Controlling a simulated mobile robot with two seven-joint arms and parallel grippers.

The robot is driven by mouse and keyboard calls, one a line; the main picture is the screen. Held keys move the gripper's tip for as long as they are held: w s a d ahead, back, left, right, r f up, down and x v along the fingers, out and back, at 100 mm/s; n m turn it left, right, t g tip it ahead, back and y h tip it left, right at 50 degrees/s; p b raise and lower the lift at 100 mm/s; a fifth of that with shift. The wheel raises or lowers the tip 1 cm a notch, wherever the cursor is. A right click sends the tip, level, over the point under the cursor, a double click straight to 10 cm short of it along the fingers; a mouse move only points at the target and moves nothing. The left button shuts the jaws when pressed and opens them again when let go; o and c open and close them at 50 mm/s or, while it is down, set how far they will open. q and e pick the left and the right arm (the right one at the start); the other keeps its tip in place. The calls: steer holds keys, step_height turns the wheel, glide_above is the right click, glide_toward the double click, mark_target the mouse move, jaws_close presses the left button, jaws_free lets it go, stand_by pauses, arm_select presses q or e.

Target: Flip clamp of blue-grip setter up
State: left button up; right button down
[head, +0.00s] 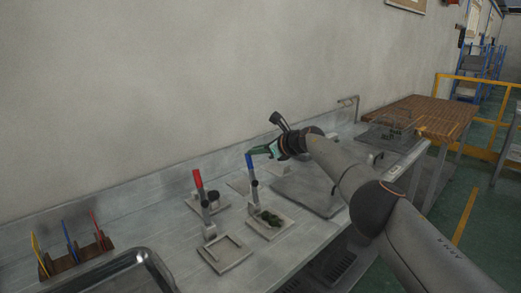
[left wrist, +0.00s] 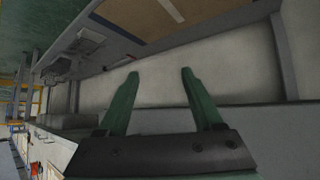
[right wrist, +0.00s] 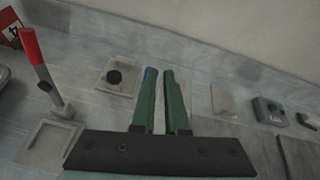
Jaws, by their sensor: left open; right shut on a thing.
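The blue-grip setter's blue handle (head: 249,161) stands upright on its lever, above a square base plate (head: 270,233) on the bench. A dark green piece (head: 271,218) sits on that plate. My right gripper (head: 257,151) is at the top of the handle, with its fingers shut on it. In the right wrist view a bit of the blue grip (right wrist: 151,74) shows at the fingertips (right wrist: 160,73); the rest of the handle is hidden by the fingers. My left gripper (left wrist: 160,74) is open and empty in the left wrist view and does not show in the head view.
A red-grip setter (head: 198,179) stands upright just to the left; it also shows in the right wrist view (right wrist: 32,47). A wooden rack (head: 75,258) with coloured tools is at far left. The wall is behind.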

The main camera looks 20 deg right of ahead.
steer(key=shift+w+a+r, duration=0.15)
steer(key=shift+a+r, duration=0.2)
steer(key=shift+a, duration=0.3)
steer(key=d+f+p+v, duration=0.1)
steer(key=p+v, duration=0.2)
steer(key=v, duration=1)
steer(key=shift+d, duration=0.1)
